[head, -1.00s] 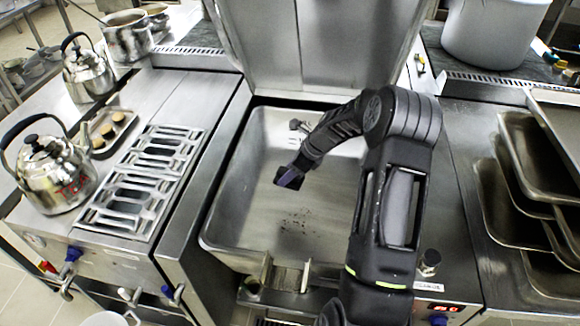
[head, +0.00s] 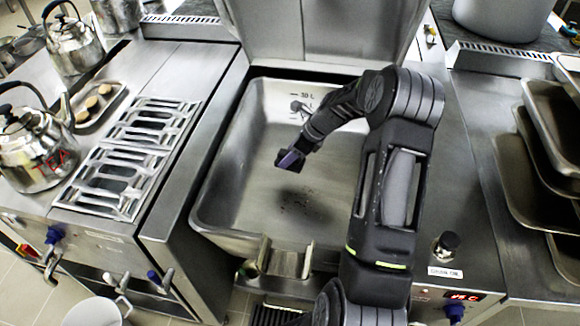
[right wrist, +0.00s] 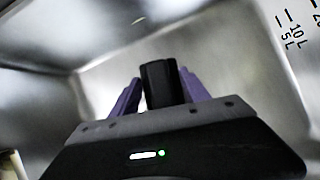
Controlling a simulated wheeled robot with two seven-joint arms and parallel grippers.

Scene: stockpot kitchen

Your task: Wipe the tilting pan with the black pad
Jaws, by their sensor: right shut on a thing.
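The tilting pan (head: 228,190) is a deep rectangular steel basin in the middle of the head view, its large lid raised behind it. A patch of dark specks (head: 296,209) lies on its floor towards the front. My right gripper (head: 287,160) reaches into the pan from the right, with purple fingers. In the right wrist view the fingers are shut on the black pad (right wrist: 160,84), which sticks out between them. A soft shadow on the pan floor lies apart from the gripper, so the pad appears held above the floor. My left gripper is not in view.
A TEA kettle (head: 35,150), a small tray (head: 88,118) and a grated burner top (head: 130,160) stand left of the pan. Stacked steel trays (head: 545,190) are at the right. The raised lid (head: 320,35) closes off the back.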

